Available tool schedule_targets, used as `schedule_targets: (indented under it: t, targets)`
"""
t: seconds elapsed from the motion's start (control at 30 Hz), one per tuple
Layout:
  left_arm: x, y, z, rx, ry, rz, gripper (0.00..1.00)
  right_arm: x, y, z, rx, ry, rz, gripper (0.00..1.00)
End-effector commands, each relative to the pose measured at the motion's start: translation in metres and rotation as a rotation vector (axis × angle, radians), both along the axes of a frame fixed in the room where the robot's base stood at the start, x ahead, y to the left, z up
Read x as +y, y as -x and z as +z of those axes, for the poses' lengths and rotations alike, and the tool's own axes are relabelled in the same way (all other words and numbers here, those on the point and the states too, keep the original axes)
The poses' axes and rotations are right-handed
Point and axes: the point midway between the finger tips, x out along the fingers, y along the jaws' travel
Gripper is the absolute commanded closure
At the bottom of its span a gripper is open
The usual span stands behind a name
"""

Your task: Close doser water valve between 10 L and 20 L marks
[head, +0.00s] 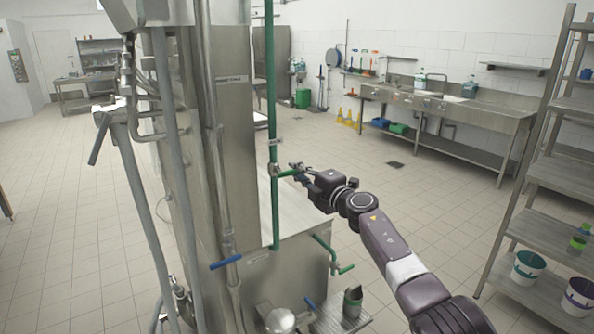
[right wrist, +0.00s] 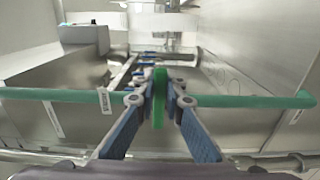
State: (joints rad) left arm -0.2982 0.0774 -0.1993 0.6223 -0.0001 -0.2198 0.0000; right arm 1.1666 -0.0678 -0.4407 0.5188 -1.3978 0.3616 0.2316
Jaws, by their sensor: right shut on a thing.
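A green water pipe (head: 274,215) runs down the front of the steel doser cabinet (head: 236,110). It carries a small label (head: 275,141) and, just below, a valve with a green lever handle (head: 287,173) pointing right. My right gripper (head: 297,172) is at this handle. In the right wrist view the green handle (right wrist: 160,95) is upright between the blue-padded fingers, which are shut on it; the pipe (right wrist: 235,101) crosses behind. I cannot make out a litre reading or the 10 L and 20 L marks. My left gripper is not in view.
A blue-handled valve (head: 226,262) and another green-handled valve (head: 345,269) sit lower on the machine. A steel shelf rack (head: 560,180) with buckets (head: 528,266) stands at the right. A long sink counter (head: 440,100) lines the back wall. The tiled floor between is clear.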

Motion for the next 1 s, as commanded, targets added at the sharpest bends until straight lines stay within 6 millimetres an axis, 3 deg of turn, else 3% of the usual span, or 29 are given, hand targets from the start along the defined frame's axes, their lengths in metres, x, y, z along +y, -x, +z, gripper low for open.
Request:
schedule_targets:
  t: [0.2,0.23,0.4,0.7,1.0]
  targets:
    - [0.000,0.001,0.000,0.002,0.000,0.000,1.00,0.000,0.000,-0.002,0.007,-0.006,0.001,1.00]
    - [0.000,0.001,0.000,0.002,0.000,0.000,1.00,0.000,0.000,-0.002,0.006,-0.005,0.001,0.87]
    - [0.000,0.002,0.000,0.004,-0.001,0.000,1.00,0.000,0.000,-0.002,0.005,-0.004,0.000,0.72]
    - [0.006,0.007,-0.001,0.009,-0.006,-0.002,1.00,-0.001,0.000,0.000,0.001,-0.002,-0.001,0.72]
    - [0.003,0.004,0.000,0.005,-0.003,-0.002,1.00,-0.017,0.008,0.002,-0.005,0.007,-0.012,0.72]
